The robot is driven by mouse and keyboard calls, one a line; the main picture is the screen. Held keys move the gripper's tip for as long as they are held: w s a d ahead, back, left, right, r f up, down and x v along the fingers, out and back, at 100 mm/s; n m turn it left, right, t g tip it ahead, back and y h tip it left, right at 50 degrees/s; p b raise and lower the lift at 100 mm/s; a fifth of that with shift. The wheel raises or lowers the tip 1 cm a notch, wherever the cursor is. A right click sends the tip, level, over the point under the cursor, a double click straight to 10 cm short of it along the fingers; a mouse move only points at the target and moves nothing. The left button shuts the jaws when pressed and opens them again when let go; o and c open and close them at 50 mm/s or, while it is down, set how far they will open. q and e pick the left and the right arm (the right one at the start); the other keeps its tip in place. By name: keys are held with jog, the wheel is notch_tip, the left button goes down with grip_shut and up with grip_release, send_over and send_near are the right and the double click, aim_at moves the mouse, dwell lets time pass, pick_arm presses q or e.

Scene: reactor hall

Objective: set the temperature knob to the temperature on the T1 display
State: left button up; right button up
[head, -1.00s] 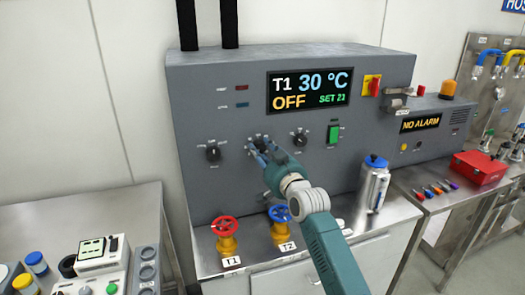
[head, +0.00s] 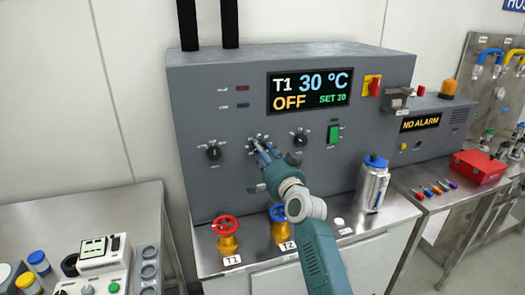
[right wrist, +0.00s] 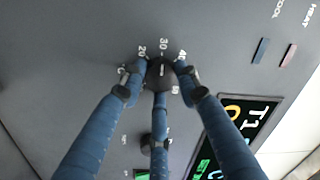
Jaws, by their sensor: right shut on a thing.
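The T1 display (head: 310,92) on the grey cabinet reads T1 30 °C, with OFF and SET 30 below. The temperature knob (right wrist: 160,73) is dark and round, with scale numbers around it. In the right wrist view its light mark points toward 30. My right gripper (right wrist: 159,80) is shut on this knob, with its blue fingers around the sides. In the head view the right gripper (head: 262,145) hides most of the knob, which is the middle one in the row. My left gripper is not in view.
Other dark knobs flank it on the left (head: 214,153) and right (head: 299,139). A green switch (head: 334,133) is further right. Red (head: 228,225) and blue (head: 279,212) valve wheels stand below, and a metal flask (head: 373,183) stands right of my arm.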

jog(key=shift+d+r, duration=0.1)
jog(key=shift+r, duration=0.2)
jog(key=o, duration=1.2)
jog(key=shift+c, duration=0.2)
jog(key=shift+f, duration=0.15)
jog(key=n+b, duration=0.4)
jog(key=n, duration=0.5)
send_over(295, 253)
jog(key=w+a, duration=0.5)
jog(key=a, duration=0.1)
jog(key=s+d+f+g+h, duration=0.1)
jog(key=s+f, duration=0.1)
jog(key=f, duration=0.6)
jog(key=s+d+f+g+h, duration=0.1)
jog(key=s+d+f+g, duration=0.1)
jog(key=f, duration=0.6)
jog(key=s+d+f+g, duration=0.2)
jog(key=s+f, duration=0.2)
jog(key=f, duration=0.4)
jog(key=shift+s+d+m+h, duration=0.2)
jog(key=shift+d+m+h, duration=0.05)
jog(key=shift+m+h, duration=0.15)
